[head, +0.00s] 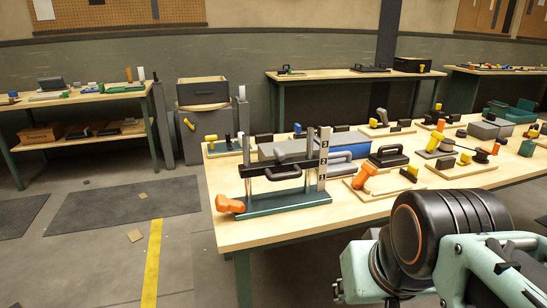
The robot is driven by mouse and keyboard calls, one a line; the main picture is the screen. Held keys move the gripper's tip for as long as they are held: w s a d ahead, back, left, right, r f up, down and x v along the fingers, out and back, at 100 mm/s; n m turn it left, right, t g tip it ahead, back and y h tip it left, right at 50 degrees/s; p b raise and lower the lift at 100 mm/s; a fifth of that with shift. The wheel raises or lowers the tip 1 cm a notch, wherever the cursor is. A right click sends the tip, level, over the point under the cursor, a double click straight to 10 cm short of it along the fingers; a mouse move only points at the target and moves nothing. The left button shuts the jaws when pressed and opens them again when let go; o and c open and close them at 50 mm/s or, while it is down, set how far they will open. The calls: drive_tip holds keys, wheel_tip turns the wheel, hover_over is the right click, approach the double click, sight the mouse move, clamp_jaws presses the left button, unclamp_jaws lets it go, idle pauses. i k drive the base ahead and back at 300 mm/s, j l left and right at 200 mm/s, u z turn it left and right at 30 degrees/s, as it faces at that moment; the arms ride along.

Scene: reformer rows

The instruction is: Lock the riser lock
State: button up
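A riser stand is on the near left corner of the wooden table. It has a green base (282,204), two grey upright posts, a dark crossbar (275,165) and a white scale plate (323,160) marked 1, 2, 3. A black handle (283,172) hangs at the crossbar, which sits around mark 2. An orange lever (230,204) lies at the left end of the base, pointing left; it looks like the riser lock. Whether it is locked, I cannot tell. My arm shows at the lower right, but my gripper fingers are not in view.
The wooden table (222,172) holds orange-handled fixtures (363,178), a black-handled block (388,157) and a blue box (340,146) close behind the riser. Other benches stand at the back and far left. The floor left of the table is open, with dark mats and a yellow stripe (152,265).

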sight(223, 204)
drive_tip(key=i+j, duration=0.5)
drive_tip(key=j, duration=0.15)
drive_tip(key=i+j+u, duration=0.4)
drive_tip(key=k+l+z, duration=0.15)
drive_tip(key=z, duration=0.25)
